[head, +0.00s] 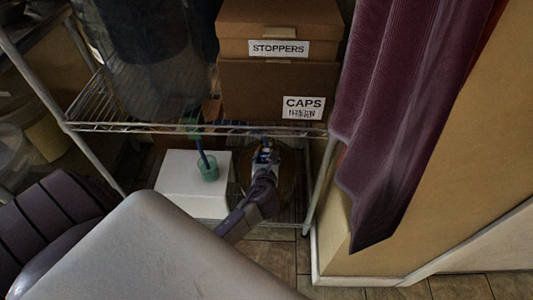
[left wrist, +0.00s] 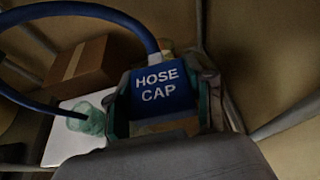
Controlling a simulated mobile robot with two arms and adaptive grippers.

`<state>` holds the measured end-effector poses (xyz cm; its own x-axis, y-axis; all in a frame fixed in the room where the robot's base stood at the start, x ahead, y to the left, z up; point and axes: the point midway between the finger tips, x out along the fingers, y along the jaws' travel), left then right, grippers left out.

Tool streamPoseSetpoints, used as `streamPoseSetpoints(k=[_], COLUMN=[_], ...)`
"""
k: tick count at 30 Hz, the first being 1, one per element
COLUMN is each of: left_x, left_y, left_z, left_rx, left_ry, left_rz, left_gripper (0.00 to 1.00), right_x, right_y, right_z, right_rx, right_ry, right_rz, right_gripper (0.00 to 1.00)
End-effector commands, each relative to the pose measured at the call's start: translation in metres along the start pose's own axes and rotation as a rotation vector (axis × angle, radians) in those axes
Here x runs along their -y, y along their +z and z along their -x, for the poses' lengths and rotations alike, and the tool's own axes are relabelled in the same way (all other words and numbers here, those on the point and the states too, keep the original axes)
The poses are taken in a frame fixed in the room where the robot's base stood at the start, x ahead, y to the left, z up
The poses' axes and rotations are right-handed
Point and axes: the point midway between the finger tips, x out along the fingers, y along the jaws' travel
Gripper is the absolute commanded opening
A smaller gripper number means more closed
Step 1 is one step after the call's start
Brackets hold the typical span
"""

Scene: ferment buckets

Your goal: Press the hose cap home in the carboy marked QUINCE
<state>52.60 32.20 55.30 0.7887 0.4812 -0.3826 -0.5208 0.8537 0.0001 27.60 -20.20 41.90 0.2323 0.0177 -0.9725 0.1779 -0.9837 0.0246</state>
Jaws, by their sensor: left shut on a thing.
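The blue hose cap (left wrist: 162,88), lettered HOSE CAP, sits between the fingers of my left gripper (left wrist: 166,98) in the left wrist view. The gripper is shut on it. A blue hose (left wrist: 80,8) curves from the cap round to a green translucent cup (left wrist: 91,120). In the head view my left gripper (head: 265,156) is low under the wire shelf, above a dark amber round vessel (head: 287,172), which may be the carboy. No QUINCE marking is readable, and the cap's seating in the neck is hidden. My right gripper is not in view.
The cup (head: 208,168) stands on a white box (head: 178,178) left of the gripper. The wire shelf edge (head: 150,127) runs above, carrying a STOPPERS box (head: 235,46) and a CAPS box (head: 245,95). A purple curtain (head: 385,130) hangs at right.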

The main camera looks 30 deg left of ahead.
Motion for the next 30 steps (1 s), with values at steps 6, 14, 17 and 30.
streamPoseSetpoints(k=[6,14,17,30], left_x=[0.0,0.0,0.0,0.0], left_y=[0.003,0.005,0.006,0.01], left_z=[-0.007,-0.014,-0.017,-0.03], left_rx=[0.001,0.0,0.001,0.002], left_ry=[0.001,0.001,0.0,0.0], left_rz=[0.0,0.0,0.0,-0.001], left_gripper=[0.13,0.13,0.13,0.13], right_x=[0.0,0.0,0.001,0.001], right_y=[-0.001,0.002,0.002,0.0], right_z=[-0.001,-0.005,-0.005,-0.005], right_rx=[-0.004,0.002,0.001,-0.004], right_ry=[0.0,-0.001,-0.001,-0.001], right_rz=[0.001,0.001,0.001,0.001], right_gripper=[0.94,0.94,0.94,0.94])
